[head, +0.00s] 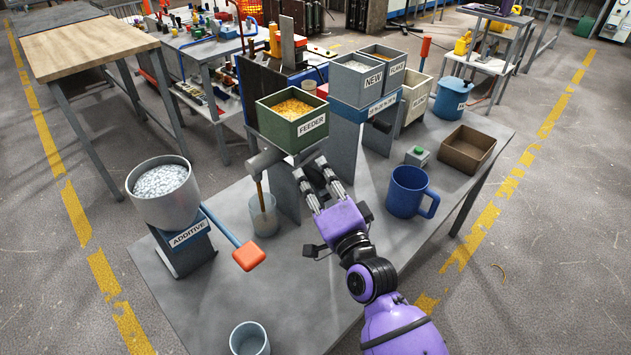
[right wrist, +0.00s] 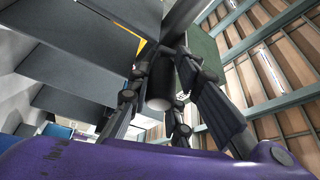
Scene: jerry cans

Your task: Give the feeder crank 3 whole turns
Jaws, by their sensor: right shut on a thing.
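The feeder (head: 300,137) is a green labelled box of orange-yellow grains on a grey stand. Its grey spout (head: 263,160) points down to the left, with a brown stream below it. A clear cup (head: 264,217) stands under the stream. My right gripper (head: 310,178) is just in front of the feeder, below its label. In the right wrist view its fingers (right wrist: 166,98) close around a dark, round crank handle (right wrist: 160,82) with a pale end. In the head view the fingers hide the crank. My left gripper is not in view.
A pot of white grains (head: 150,205) labelled additive stands at left; a blue lever with an orange knob (head: 249,256) juts from it. A grey cup (head: 249,340) is at the front. A blue mug (head: 405,192), a green button box (head: 417,156) and a brown tray (head: 467,149) are at right.

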